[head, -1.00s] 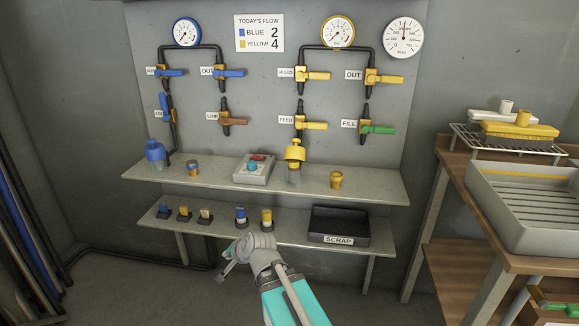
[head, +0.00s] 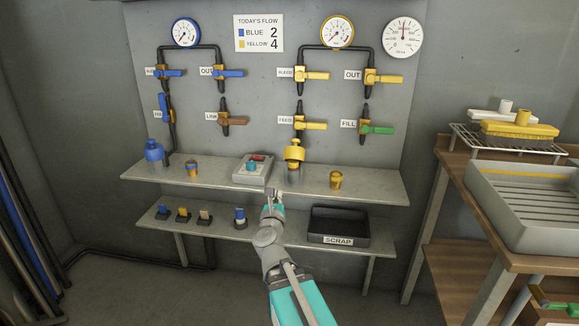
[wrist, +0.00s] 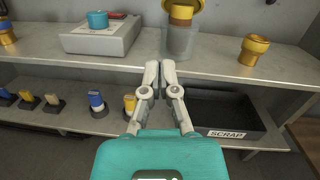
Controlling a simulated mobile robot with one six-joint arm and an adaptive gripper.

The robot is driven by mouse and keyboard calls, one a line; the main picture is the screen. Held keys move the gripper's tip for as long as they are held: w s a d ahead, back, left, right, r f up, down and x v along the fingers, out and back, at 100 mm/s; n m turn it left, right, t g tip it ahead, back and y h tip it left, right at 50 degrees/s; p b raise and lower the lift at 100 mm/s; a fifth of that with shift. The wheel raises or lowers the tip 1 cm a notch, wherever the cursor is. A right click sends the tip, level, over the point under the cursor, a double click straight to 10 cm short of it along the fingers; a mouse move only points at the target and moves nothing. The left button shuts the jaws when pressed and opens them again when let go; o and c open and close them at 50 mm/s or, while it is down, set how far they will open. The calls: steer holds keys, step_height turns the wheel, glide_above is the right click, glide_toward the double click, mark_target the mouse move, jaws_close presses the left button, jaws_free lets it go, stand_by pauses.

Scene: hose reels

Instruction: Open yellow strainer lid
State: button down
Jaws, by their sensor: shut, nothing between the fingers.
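The yellow strainer has a yellow lid (head: 294,154) on top of a clear bowl (head: 294,175). It stands at the upper shelf, below the yellow feed valve. In the wrist view the clear bowl (wrist: 179,40) shows at the top, with the yellow lid (wrist: 183,7) cut off by the frame edge. My gripper (head: 273,192) is at the front edge of the upper shelf, below and a little left of the strainer. It also shows in the wrist view (wrist: 160,68), its fingers together and empty, apart from the strainer.
A grey box with a teal button (head: 252,168) stands left of the strainer, and a brass fitting (head: 336,180) right of it. The lower shelf holds a scrap tray (head: 338,225) and several small blue and yellow pieces. A blue-lidded strainer (head: 154,152) stands far left.

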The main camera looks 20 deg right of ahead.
mark_target(293, 141)
steer(key=shift+s+d+m+g+h, duration=0.25)
steer(key=shift+d+m+h, duration=0.15)
steer(key=shift+m, duration=0.15)
steer(key=shift+s+d+m+g+h, duration=0.15)
steer(key=shift+d+m+g+h, duration=0.15)
steer(key=shift+m, duration=0.25)
steer(key=shift+w+d, duration=0.1)
steer(key=x, duration=0.3)
steer(key=p+x, duration=0.1)
steer(key=x, duration=0.3)
steer(key=r+p+x, duration=0.1)
steer(key=x, duration=0.2)
steer(key=shift+w+d+r, duration=0.1)
steer(key=shift+w+d, duration=0.05)
steer(key=shift+w, duration=0.15)
steer(key=shift+w+d+r+p, duration=0.3)
steer(key=shift+r+p, duration=0.2)
steer(key=shift+p, duration=0.1)
steer(key=shift+w+d+r+p, duration=0.15)
steer(key=shift+w+r+p, duration=0.2)
steer(key=shift+r+p, duration=0.15)
